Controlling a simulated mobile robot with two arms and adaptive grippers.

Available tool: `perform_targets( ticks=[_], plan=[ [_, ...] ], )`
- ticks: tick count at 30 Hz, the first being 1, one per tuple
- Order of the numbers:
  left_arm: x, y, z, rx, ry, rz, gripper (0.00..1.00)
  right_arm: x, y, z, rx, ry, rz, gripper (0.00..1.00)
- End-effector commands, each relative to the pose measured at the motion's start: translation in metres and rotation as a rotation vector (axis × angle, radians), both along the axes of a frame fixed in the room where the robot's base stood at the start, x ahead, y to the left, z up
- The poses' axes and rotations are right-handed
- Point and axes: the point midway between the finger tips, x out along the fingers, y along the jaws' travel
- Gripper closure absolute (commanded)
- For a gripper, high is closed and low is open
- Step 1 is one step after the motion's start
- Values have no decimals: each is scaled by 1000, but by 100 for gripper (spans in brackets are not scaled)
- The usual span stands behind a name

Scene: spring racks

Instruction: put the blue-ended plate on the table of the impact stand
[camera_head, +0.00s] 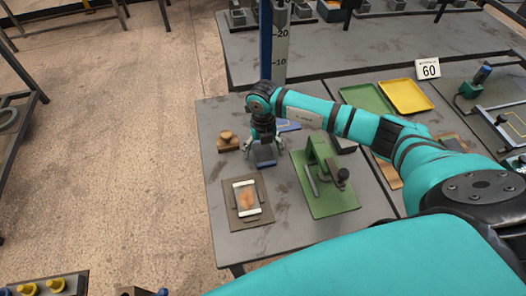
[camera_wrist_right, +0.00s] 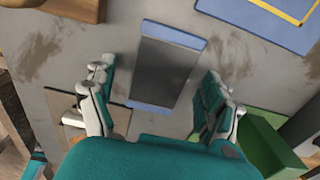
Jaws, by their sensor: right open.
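The blue-ended plate (camera_wrist_right: 165,72) is a dark grey bar with a blue band at each end, lying on the grey bench top. In the head view it shows partly (camera_head: 265,157) under my right gripper (camera_head: 265,147). In the wrist view my right gripper (camera_wrist_right: 160,100) is open, with one finger on each side of the plate and gaps on both sides. The impact stand (camera_head: 266,45) has a blue column and a grey scale, just behind the gripper. Its blue base (camera_wrist_right: 258,22), with a yellow outline, shows in the wrist view's top right corner. My left gripper is not in view.
A green fixture (camera_head: 330,195) with a lever stands right of the gripper. A brown board with a white-framed sample (camera_head: 246,197) lies in front. A wooden piece (camera_head: 228,141) is to the left. Green (camera_head: 366,98) and yellow (camera_head: 405,96) trays lie behind my right arm.

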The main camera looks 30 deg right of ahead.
Motion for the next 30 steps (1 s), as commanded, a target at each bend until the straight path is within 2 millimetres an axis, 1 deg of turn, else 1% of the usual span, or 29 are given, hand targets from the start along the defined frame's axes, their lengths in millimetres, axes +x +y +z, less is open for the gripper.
perform_targets(
  ticks=[1, 2, 20, 21, 30],
  plan=[
    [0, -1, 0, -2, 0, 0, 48, 0, 0, 0, 0, 0, 0, 15],
    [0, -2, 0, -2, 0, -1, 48, 0, 0, 0, 0, 0, 0, 19],
    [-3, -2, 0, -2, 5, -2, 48, 0, 0, 1, 0, 0, -1, 98],
    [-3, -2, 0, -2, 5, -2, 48, 0, 0, 1, 0, 0, -1, 100],
    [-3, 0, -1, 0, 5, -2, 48, 1, 0, 4, 1, -3, -1, 100]
  ],
)
